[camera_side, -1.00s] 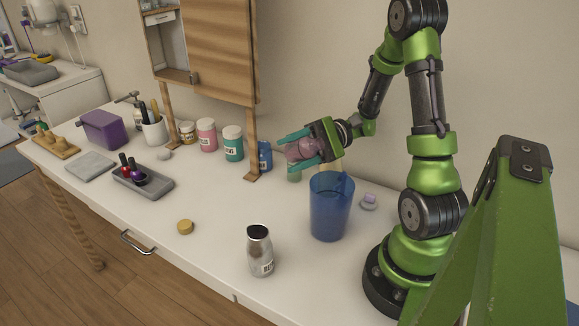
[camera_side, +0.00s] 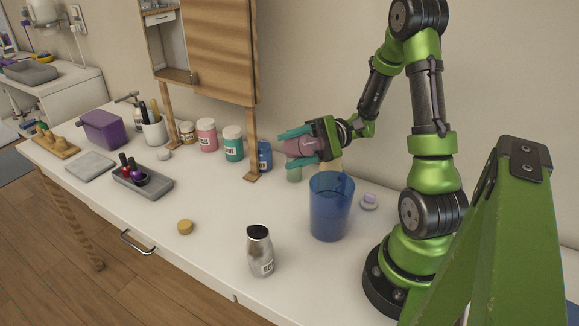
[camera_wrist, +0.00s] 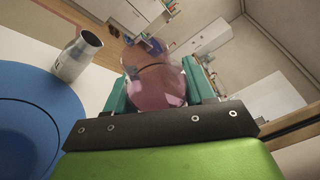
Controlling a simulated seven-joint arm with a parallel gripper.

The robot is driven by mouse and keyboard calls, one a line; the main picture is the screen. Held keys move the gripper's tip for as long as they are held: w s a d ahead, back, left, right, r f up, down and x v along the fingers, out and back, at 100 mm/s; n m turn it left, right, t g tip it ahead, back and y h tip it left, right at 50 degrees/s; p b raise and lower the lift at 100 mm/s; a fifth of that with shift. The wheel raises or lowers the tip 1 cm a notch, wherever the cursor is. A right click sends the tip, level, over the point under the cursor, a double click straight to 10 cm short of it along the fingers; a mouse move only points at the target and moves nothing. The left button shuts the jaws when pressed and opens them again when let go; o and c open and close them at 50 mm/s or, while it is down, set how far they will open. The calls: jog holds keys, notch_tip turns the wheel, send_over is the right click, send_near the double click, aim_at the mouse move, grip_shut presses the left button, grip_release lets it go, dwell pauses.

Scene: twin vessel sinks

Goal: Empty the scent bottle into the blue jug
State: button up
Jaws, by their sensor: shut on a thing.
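A pink, see-through scent bottle (camera_side: 303,147) is held between the teal fingers of my gripper (camera_side: 292,147), above the table and just behind and left of the blue jug's rim. It lies about level in the side view. In the wrist view the bottle (camera_wrist: 160,82) sits between both fingers of my gripper (camera_wrist: 157,84); its opening and contents cannot be made out. The translucent blue jug (camera_side: 330,212) stands upright on the table. Its large blue shape (camera_wrist: 35,125) fills the left of the wrist view. I see no stream between bottle and jug.
A silver shaker (camera_side: 260,252) stands front left of the jug. A round tan lid (camera_side: 185,227) lies farther left. A small lilac-topped item (camera_side: 369,201) is right of the jug. Labelled jars (camera_side: 232,144) and a blue container (camera_side: 264,156) stand behind. A grey tray (camera_side: 143,182) holds small bottles.

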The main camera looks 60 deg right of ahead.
aim_at(311, 139)
jog(key=shift+f+n+y, duration=0.3)
jog(key=shift+n, duration=0.5)
jog(key=shift+s+r+n+y, duration=0.45)
jog(key=shift+s+n, duration=0.2)
jog(key=shift+n, duration=0.25)
dwell(0.6)
jog(key=shift+s+r+n+g+y, duration=0.15)
jog(key=shift+r+n+y, duration=0.3)
jog(key=shift+n, duration=0.6)
jog(key=shift+s+r+n+g+y, duration=0.15)
jog(key=shift+r+n+y, duration=0.3)
jog(key=shift+n, duration=0.55)
jog(key=shift+s+r+n+g+y, duration=0.15)
jog(key=shift+r+n+y, duration=0.25)
jog(key=shift+n, duration=0.65)
dwell(0.8)
